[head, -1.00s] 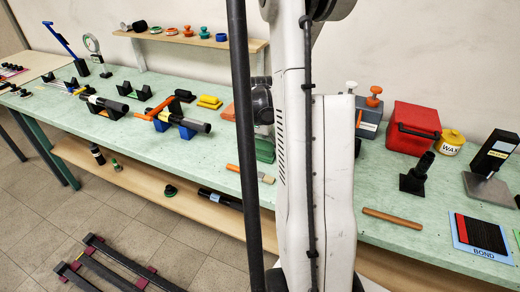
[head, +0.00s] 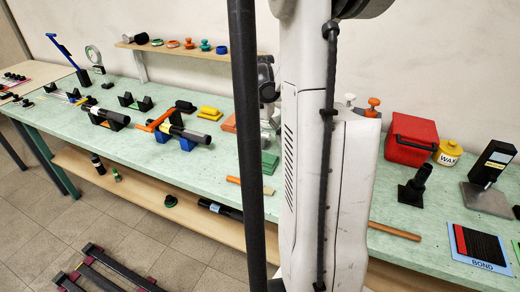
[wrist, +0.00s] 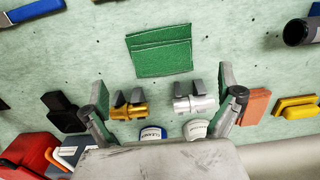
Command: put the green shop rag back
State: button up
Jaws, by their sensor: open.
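The green rag (wrist: 160,52) lies flat and folded on the pale green bench in the wrist view, at the upper middle. In the head view a green piece (head: 270,162), likely the same rag, shows beside my arm, partly hidden by it. My gripper (wrist: 162,77) is open in the wrist view, one finger at left and one at right. The rag lies beyond and between the fingertips; the gap in height cannot be told. Nothing is held. The fingertips are not clearly seen in the head view.
Gold (wrist: 128,110) and silver (wrist: 194,104) fittings and labelled white containers (wrist: 153,133) sit below the rag. An orange block (wrist: 256,106) and yellow block (wrist: 296,106) lie at right. A red box (head: 410,140) stands right of my arm.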

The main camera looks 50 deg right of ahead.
jog(key=shift+r, duration=1.85)
jog(key=w+a+r+n+t+h, duration=0.1)
jog(key=a+r+n, duration=0.15)
jog(key=a, duration=0.35)
jog(key=w+a+r+n, duration=0.2)
jog(key=a+r, duration=0.1)
jog(key=a, duration=0.3)
jog(key=s+a+n+t, duration=0.2)
jog(key=a+n, duration=0.1)
jog(key=a, duration=0.6)
jog(key=s+a+r+n+t, duration=0.1)
jog(key=s+a+n+t, duration=0.1)
jog(key=a, duration=0.8)
jog(key=s+a+r+n+t+y, duration=0.1)
jog(key=s+a+n, duration=0.3)
jog(key=a, duration=0.5)
jog(key=shift+a+n+t, duration=0.25)
jog(key=shift+n+t, duration=0.35)
jog(key=shift+n, duration=0.45)
